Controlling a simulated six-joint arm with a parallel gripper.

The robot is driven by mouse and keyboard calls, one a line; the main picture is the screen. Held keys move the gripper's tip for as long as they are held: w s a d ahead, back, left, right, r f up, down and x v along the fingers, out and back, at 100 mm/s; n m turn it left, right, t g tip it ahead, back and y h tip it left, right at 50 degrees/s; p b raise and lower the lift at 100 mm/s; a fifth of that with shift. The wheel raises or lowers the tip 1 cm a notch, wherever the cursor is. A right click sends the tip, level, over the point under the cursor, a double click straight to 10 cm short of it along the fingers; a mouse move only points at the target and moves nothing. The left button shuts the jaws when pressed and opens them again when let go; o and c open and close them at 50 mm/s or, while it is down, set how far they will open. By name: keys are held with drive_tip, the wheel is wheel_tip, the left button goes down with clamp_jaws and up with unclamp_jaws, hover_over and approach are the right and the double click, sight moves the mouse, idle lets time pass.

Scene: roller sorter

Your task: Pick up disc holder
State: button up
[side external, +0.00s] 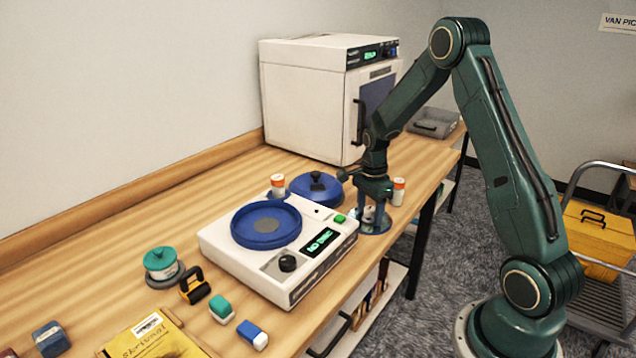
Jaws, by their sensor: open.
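My gripper (373,203) points down at the bench's front edge, right of the white machine. It is open. Below and between its fingers is what looks like the disc holder (373,228), a low round blue base with a small greyish upright part. The fingers partly hide that upright part, and I cannot tell whether they touch it. The holder stands on the wooden bench.
The white machine (222,240) has a blue bowl (266,226) and a lit display. A blue lid (318,190) with a black knob lies behind my gripper. An orange-capped bottle (398,191) stands close to its right. A white oven (305,100) stands at the back.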

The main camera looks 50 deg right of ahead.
sight(370, 208)
drive_tip(key=c, duration=1.1)
drive_tip(key=shift+o, duration=0.2)
drive_tip(key=shift+r, duration=0.2)
wheel_tip(370, 208, up, 20)
drive_tip(key=shift+f, duration=0.15)
idle(0.3)
